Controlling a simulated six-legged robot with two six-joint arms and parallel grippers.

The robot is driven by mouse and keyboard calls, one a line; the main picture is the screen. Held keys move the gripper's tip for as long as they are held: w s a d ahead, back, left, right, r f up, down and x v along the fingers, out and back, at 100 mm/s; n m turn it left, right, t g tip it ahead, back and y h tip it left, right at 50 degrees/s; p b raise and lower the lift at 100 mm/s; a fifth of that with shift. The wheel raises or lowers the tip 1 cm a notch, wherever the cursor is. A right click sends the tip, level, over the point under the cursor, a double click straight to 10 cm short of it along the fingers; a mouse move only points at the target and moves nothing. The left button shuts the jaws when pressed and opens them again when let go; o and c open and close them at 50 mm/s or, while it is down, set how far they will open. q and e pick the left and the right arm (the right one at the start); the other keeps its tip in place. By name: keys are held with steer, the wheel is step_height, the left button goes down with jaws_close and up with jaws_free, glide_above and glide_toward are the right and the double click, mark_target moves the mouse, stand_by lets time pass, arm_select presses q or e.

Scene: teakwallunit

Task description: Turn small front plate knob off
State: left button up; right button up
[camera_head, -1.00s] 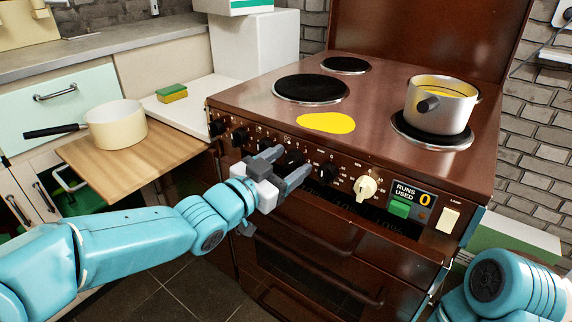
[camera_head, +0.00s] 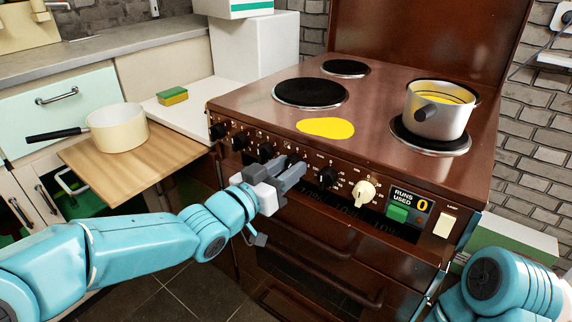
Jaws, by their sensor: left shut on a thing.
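The brown stove's front panel carries a row of black knobs and one cream knob (camera_head: 364,191). My left gripper (camera_head: 292,167) is at this panel, with its fingers close together around a black knob that they mostly hide. It is shut on that knob. One black knob (camera_head: 266,151) shows just left of the gripper and another black knob (camera_head: 328,177) just right of it. No label shows which knob is the small front plate's. The hidden knob's pointer direction cannot be seen. My right arm shows at the lower right, but its gripper is out of view.
On the stove top (camera_head: 375,110), a metal pot (camera_head: 437,118) stands on the front right plate, and a yellow puddle (camera_head: 326,128) lies near the front edge. A cream saucepan (camera_head: 118,132) sits on a pulled-out wooden board (camera_head: 150,165). A sponge (camera_head: 172,96) lies nearby.

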arm_select(q)
steer(key=n+p, duration=0.1)
steer(key=n, duration=0.4)
steer(key=shift+f, duration=0.1)
steer(key=shift+n, duration=0.4)
steer(key=o, duration=1)
steer(key=shift+o, duration=0.2)
steer(key=p+v, duration=0.2)
steer(key=v, duration=1.4)
steer(key=shift+s+f, duration=0.25)
